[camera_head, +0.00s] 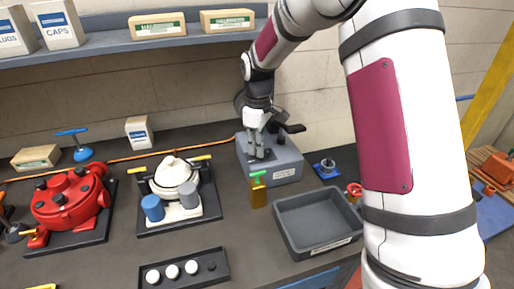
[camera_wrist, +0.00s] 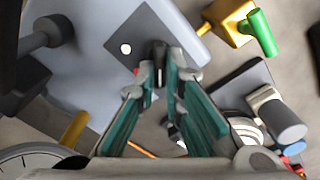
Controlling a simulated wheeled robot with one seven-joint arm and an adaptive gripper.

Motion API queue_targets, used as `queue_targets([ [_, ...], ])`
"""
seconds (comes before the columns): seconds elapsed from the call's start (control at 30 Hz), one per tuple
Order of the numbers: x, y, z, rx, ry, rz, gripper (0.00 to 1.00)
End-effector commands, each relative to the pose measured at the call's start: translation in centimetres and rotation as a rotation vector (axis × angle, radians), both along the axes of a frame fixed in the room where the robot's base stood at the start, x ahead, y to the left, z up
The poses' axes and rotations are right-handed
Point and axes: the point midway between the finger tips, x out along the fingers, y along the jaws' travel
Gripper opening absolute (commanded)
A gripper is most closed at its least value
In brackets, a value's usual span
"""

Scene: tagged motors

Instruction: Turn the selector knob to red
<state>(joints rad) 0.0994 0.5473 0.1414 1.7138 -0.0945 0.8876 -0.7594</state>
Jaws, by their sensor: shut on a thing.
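The grey control box (camera_head: 285,170) stands at the back of the bench in the head view, with my gripper (camera_head: 259,154) pointing down onto its top. The wrist view shows the box's light grey top (camera_wrist: 80,65) and a dark square plate (camera_wrist: 130,30) with a white dot on it. A small black selector knob (camera_wrist: 159,52) sits at the tips of my gripper (camera_wrist: 163,68), which is shut on it. The fingers hide much of the knob.
A brass block with a green handle (camera_head: 258,192) stands close in front of the box. A grey bin (camera_head: 283,238) is to the right of it. A white-domed unit with blue and grey cylinders (camera_head: 173,180) and a red housing (camera_head: 70,203) stand left. A shelf (camera_head: 110,47) runs above.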

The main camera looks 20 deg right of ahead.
Motion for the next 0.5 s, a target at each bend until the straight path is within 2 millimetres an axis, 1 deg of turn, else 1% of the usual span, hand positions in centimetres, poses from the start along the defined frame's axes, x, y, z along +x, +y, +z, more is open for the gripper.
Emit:
queue_targets([
  [0.5,0.39,-0.48,0.06,-0.001,-0.002,-0.484,0.00],
])
